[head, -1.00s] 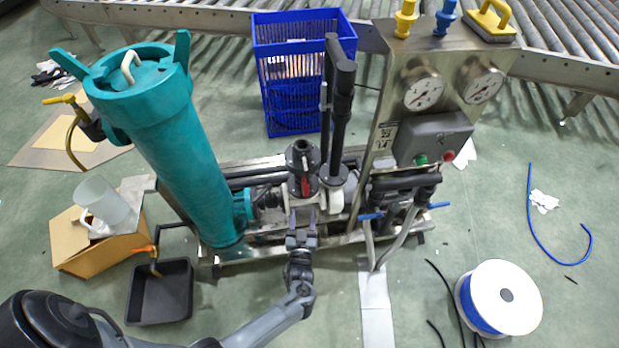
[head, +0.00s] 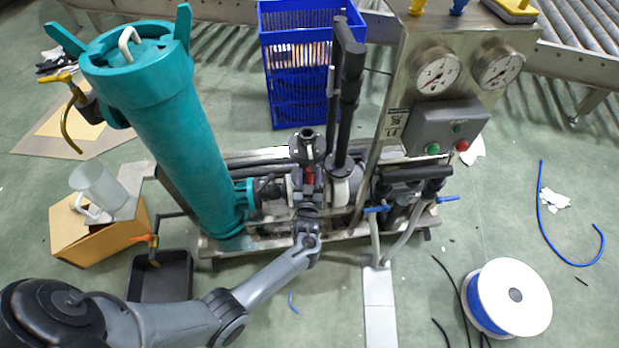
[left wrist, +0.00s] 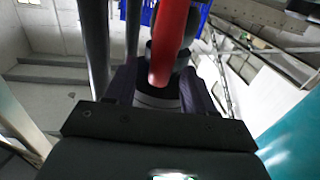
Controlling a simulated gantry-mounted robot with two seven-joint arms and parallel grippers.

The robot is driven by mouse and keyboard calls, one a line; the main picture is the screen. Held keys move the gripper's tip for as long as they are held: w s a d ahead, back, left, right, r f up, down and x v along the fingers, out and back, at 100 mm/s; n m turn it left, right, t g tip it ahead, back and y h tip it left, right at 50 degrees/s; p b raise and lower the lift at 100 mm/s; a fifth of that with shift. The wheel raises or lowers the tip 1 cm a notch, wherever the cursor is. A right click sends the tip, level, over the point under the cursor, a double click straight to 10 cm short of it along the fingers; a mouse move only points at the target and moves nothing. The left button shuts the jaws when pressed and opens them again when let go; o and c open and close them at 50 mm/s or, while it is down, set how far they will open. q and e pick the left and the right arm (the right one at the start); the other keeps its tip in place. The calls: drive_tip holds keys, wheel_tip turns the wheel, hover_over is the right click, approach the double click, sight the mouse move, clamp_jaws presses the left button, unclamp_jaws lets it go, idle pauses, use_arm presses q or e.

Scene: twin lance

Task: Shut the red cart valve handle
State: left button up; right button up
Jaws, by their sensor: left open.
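The red valve handle (head: 309,174) sits on the dark valve body (head: 305,147) in the middle of the cart's piping. In the left wrist view the red handle (left wrist: 170,42) is large and close, hanging down between the fingers. My left gripper (head: 309,183) is open at the front of the valve, with its fingers (left wrist: 160,84) on either side of the red handle. I cannot tell if they touch it. The gripper partly hides the handle's lower end in the head view. My right gripper is not in view.
A tall teal filter housing (head: 170,130) stands left of the valve. A steel panel with gauges and buttons (head: 445,125) stands to the right, with black vertical pipes (head: 347,95) between. Blue hose handles (head: 377,209) are low at right. Floor in front holds a black tray (head: 160,278) and a blue-hose spool (head: 510,297).

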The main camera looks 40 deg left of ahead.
use_arm(q)
drive_tip(key=shift+s, duration=0.1)
clamp_jaws()
